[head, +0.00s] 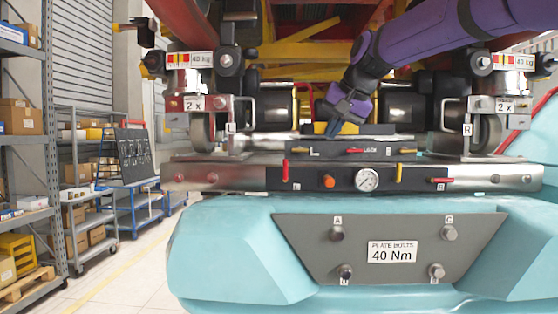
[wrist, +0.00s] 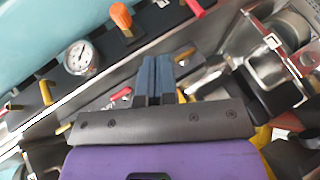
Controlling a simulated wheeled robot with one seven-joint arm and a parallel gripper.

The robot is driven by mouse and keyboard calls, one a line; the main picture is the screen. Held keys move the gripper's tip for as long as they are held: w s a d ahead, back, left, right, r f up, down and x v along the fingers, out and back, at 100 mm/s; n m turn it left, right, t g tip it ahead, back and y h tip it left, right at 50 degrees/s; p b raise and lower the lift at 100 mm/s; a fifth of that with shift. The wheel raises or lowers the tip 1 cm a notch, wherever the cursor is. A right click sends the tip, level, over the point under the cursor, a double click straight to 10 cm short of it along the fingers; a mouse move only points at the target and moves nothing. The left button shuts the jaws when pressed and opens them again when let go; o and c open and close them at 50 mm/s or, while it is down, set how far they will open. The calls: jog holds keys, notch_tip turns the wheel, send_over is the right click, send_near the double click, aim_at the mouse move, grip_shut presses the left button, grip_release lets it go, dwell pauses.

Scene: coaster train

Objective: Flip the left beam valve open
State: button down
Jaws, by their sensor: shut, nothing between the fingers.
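On the front beam panel, a red lever (head: 285,171) stands upright by an L label at the left. It shows at the top of the wrist view (wrist: 195,8). Above it on the upper ledge, a yellow lever (head: 299,150) lies sideways near another L mark; in the wrist view a yellow lever (wrist: 184,88) is just right of my fingers. Which lever is the left beam valve I cannot tell for sure. My gripper (head: 331,130), with blue fingers, is shut and empty, above and behind the ledge. Its fingers also show in the wrist view (wrist: 156,66).
The panel holds an orange knob (head: 329,181), a gauge (head: 367,180), a yellow lever (head: 398,172) and a right red lever (head: 440,180). A red LOCK lever (head: 355,151) is on the ledge. A wheel bracket (head: 202,133) stands left. The teal body (head: 230,250) lies below.

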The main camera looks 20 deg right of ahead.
aim_at(285, 169)
jog(key=shift+w+a+r, duration=0.1)
jog(key=shift+w+a, duration=0.05)
jog(key=shift+w, duration=0.2)
jog(key=x, duration=1)
jog(key=shift+w+a, duration=0.3)
jog(key=shift+a, duration=0.25)
jog(key=shift+w+a, duration=0.3)
jog(key=shift+a, duration=0.25)
jog(key=shift+w+a, duration=0.35)
jog(key=shift+a, duration=0.25)
